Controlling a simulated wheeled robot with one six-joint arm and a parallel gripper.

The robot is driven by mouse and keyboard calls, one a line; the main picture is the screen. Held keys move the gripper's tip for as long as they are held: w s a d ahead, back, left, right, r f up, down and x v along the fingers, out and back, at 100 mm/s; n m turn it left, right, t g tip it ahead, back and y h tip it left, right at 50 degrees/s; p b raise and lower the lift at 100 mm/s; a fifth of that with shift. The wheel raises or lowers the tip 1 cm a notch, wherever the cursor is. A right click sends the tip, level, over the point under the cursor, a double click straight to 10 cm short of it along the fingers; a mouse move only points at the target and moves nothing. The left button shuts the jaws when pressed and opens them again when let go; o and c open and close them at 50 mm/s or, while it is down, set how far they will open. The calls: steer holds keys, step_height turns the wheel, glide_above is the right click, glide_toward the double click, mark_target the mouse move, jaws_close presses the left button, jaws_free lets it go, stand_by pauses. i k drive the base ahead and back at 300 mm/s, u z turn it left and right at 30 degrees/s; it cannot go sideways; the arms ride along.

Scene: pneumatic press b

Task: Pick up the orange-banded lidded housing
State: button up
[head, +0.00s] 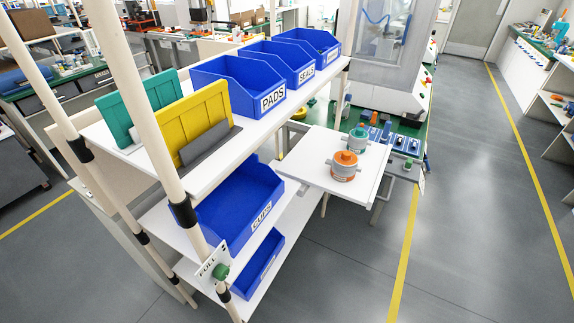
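The orange-banded lidded housing (344,167) stands upright on a white board (322,175) right of the shelf rack. It is a short grey cylinder with an orange top and knob, and small lugs at its sides. A similar housing with a teal top (358,138) stands just behind it, to the right. My gripper is not visible in the head view.
A white shelf rack with cream poles (140,97) fills the left and centre, holding blue bins (240,92) and a yellow panel (196,122). A green bench (410,132) with a press machine (385,50) stands behind the board. Grey floor (480,220) is clear at right.

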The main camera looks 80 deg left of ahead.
mark_target(343, 164)
steer(key=u, duration=1.4)
steer(key=i, duration=3.15)
steer(key=u, duration=3.85)
